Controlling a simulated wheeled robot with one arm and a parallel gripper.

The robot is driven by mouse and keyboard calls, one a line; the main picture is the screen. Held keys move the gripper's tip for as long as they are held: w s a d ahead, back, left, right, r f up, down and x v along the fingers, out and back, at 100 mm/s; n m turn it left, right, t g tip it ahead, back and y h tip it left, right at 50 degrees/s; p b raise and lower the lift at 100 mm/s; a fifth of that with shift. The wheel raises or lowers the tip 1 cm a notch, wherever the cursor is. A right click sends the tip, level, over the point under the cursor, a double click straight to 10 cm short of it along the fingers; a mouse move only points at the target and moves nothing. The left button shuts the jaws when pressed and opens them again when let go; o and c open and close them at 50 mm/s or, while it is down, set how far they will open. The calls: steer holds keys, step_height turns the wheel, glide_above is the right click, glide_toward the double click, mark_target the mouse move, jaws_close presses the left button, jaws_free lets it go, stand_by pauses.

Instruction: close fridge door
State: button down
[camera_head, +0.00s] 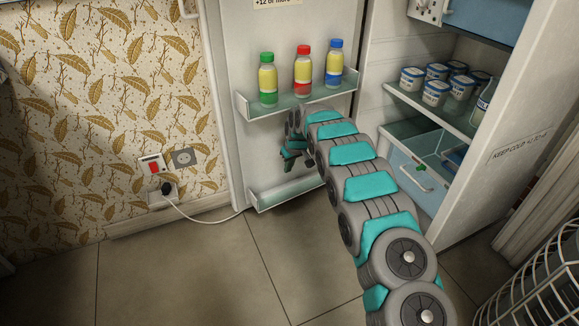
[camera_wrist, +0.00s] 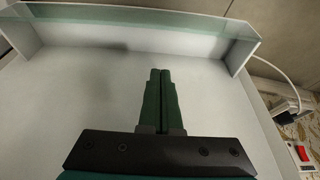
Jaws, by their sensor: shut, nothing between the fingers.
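The fridge door (camera_head: 234,60) stands wide open on the left of the fridge (camera_head: 513,120), with its inner side facing me. It has an upper shelf with three bottles (camera_head: 303,72) and an empty lower shelf (camera_head: 290,190). My gripper (camera_head: 287,167) is in front of the door's inner side, between the two shelves. In the wrist view my gripper (camera_wrist: 161,72) is shut and empty, pointing along the pale door panel (camera_wrist: 100,85). The lower shelf (camera_wrist: 130,30) shows beyond the fingertips. I cannot tell whether the fingers touch the door.
Inside the fridge, several yogurt cups (camera_head: 436,92) stand on a shelf (camera_head: 455,122). A red switch (camera_head: 153,166) and a plugged white cord (camera_head: 205,218) are at the left wall. A wire basket (camera_head: 540,285) is at lower right. The floor (camera_head: 200,270) in front is clear.

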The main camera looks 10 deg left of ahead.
mark_target(286, 177)
steer(key=x, duration=0.7)
steer(key=shift+s+b, duration=0.1)
steer(key=shift+b, duration=0.2)
steer(key=shift+s+d+r, duration=0.1)
steer(key=shift+s+d, duration=0.1)
steer(key=shift+d, duration=0.05)
steer(key=shift+s+d, duration=1.05)
steer(key=shift+s, duration=0.25)
